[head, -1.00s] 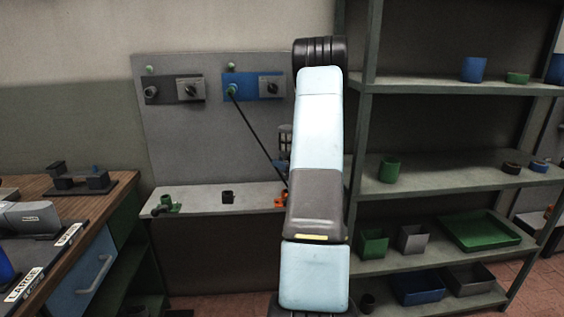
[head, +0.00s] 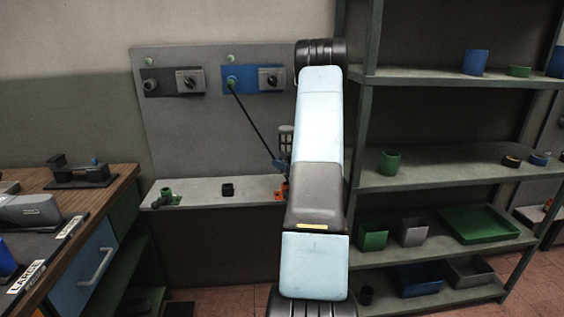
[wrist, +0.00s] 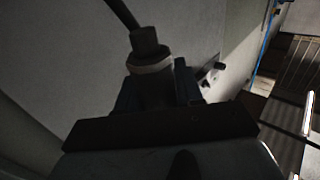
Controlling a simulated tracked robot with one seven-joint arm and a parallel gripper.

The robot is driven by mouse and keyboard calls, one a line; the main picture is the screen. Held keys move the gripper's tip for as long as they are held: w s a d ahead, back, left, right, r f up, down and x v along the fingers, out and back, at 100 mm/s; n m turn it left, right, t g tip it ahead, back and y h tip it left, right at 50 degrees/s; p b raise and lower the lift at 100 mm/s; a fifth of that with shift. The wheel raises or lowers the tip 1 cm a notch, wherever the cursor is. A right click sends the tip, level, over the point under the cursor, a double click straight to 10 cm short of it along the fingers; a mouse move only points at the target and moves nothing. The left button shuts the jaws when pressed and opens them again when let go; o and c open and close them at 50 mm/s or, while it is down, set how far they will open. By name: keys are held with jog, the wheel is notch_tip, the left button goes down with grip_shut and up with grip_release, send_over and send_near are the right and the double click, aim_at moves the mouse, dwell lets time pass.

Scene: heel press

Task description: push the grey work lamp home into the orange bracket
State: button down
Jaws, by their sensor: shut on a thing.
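The grey work lamp (head: 286,138) shows in the head view as a caged head just left of my arm, above the narrow shelf. Its lower part is largely hidden. The orange bracket (head: 281,191) stands on the shelf below it, partly behind my arm. In the wrist view my gripper (wrist: 155,92) is shut on the lamp, whose pale collar and dark cable end (wrist: 149,54) stick out beyond the jaws. My gripper is mostly hidden in the head view. I cannot tell whether the lamp touches the bracket.
A black cable (head: 253,125) runs from the blue socket plate (head: 243,80) down to the lamp. A green bracket (head: 166,195) and a dark holder (head: 228,189) stand on the narrow shelf (head: 200,196). A tall rack (head: 450,183) is close on the right, a workbench on the left.

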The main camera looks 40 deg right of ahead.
jog(key=shift+f, duration=0.75)
jog(key=shift+f, duration=1.45)
dwell(1.5)
jog(key=c, duration=0.6)
grip_release()
jog(key=shift+c, duration=0.2)
jog(key=shift+s, duration=0.1)
